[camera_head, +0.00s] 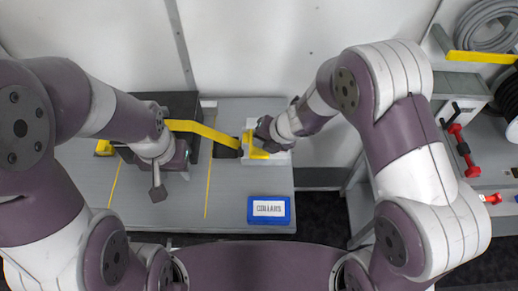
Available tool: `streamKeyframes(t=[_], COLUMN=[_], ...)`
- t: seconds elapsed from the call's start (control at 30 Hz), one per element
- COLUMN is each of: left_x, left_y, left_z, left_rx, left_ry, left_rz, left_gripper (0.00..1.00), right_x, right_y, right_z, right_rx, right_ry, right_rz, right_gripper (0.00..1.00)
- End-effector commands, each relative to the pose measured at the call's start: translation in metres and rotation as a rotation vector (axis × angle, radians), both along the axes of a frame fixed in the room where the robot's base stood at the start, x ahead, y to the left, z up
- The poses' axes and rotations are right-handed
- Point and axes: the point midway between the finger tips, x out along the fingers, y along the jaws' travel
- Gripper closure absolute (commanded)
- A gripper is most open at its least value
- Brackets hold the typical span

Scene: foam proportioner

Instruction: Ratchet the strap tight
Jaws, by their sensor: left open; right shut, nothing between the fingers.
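A yellow strap (200,130) runs from the dark box (205,105) on the left to a yellow ratchet (256,149) on a white base plate (282,158). My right gripper (266,141) is shut with nothing between its fingers, close beside the ratchet; its wrist hides part of the ratchet, and I cannot tell whether they touch. My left gripper (158,193) is open and empty, pointing down in front of the dark box. The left arm hides much of the box. Another yellow piece (104,147) shows at the box's left side.
A blue box labelled COLLARS (269,210) sits at the front right of the grey bench (230,190). Thin yellow lines mark the bench. At right, a side shelf holds red-handled tools (462,145), a grey hose coil (488,25) and a black reel (508,105).

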Motion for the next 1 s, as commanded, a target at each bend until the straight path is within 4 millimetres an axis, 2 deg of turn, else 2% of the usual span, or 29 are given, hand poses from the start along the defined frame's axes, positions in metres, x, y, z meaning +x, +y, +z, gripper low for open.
streamKeyframes(t=[1.0], left_x=[0.000], left_y=[0.000], left_z=[-0.010], left_rx=[0.000], left_ry=[0.000], left_rz=[0.000], left_gripper=[0.54], right_x=[-0.003], right_y=[0.000], right_z=[-0.009], right_rx=[0.000], right_ry=[0.000], right_rz=[-0.001], right_gripper=[1.00])
